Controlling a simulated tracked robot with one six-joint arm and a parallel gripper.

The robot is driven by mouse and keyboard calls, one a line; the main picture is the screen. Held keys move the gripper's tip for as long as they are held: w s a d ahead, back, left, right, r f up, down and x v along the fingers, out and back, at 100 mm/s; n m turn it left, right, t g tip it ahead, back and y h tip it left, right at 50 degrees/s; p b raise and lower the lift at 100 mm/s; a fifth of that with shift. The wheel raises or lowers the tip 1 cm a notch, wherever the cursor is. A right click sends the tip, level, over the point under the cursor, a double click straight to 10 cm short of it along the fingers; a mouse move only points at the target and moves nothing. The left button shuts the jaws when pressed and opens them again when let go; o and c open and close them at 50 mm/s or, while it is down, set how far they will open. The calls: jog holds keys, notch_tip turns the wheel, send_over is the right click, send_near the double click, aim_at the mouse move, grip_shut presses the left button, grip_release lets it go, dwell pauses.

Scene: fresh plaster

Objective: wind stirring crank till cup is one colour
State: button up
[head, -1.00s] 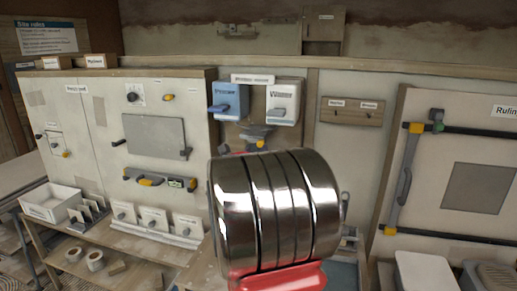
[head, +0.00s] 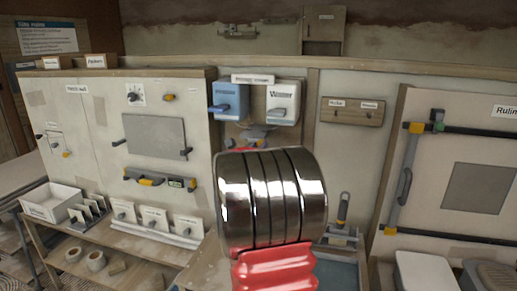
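My own arm, a shiny ribbed metal joint with a red link below it, fills the lower middle of the head view. My gripper cannot be made out; the arm seems to hide it. Behind the arm, under two wall dispensers, a blue one (head: 230,102) and a white one (head: 283,102), a small grey and yellow fitting (head: 256,133) shows. I cannot tell whether it belongs to the stirring crank. The crank and the cup cannot be made out, and the colour in the cup cannot be seen.
A patch wall (head: 100,110) with a grey panel (head: 155,136) stands at the left above a bench with a white tray (head: 48,203). A grey-handled tool (head: 343,208) stands right of my arm. A framed ruling board (head: 448,170) is at the right.

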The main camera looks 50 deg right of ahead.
grip_shut()
jog(key=shift+r+n, duration=0.1)
jog(key=shift+n, duration=0.2)
